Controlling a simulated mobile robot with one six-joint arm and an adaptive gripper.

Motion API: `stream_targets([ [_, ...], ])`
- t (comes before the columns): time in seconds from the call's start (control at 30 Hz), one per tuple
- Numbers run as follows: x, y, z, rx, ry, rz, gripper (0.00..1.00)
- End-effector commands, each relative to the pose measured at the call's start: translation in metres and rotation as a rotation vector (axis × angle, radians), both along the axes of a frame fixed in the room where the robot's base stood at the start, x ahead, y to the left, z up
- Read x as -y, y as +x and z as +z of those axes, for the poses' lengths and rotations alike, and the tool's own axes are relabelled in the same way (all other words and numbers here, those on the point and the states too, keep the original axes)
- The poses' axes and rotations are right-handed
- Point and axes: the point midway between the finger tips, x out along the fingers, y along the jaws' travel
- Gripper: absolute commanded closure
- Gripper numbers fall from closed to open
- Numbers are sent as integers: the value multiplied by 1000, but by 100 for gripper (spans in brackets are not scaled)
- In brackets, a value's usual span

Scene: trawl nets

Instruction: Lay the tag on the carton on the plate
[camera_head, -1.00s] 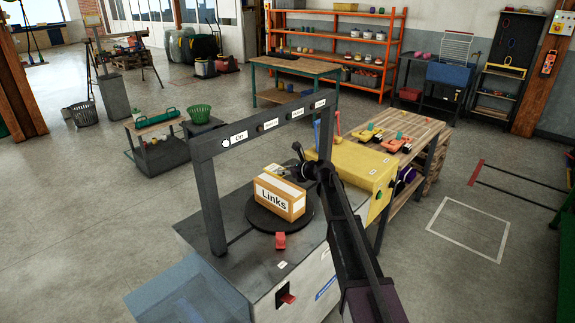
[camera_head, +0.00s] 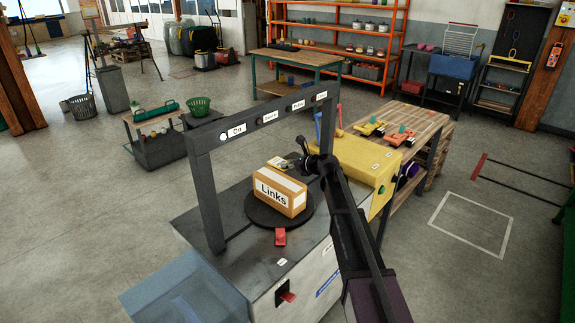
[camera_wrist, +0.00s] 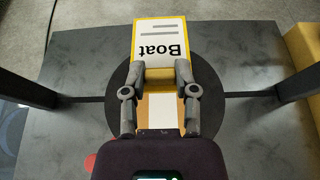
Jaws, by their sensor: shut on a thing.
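The brown carton (camera_head: 280,192) with a white "Links" label sits on the dark round plate (camera_head: 254,213), under a grey frame. My gripper (camera_head: 303,163) is just above and behind the carton. In the wrist view, my gripper (camera_wrist: 167,72) is shut on the tag (camera_wrist: 160,43), a yellow-edged piece with a white "Boat" face that juts out beyond the fingertips. The carton's top (camera_wrist: 160,110) shows below the fingers, with the plate (camera_wrist: 214,92) around it. In the head view the tag is small and partly hidden; I cannot tell whether it touches the carton.
The grey frame (camera_head: 204,190) spans the plate, with posts on both sides and a labelled crossbar (camera_head: 262,121). A yellow box (camera_head: 365,165) and a wooden bench (camera_head: 425,125) stand to the right.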

Motion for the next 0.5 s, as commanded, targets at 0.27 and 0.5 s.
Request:
stream_targets([
  [0.27,-1,0,-23,0,0,1,94],
  [0.5,-1,0,-43,0,0,1,94],
])
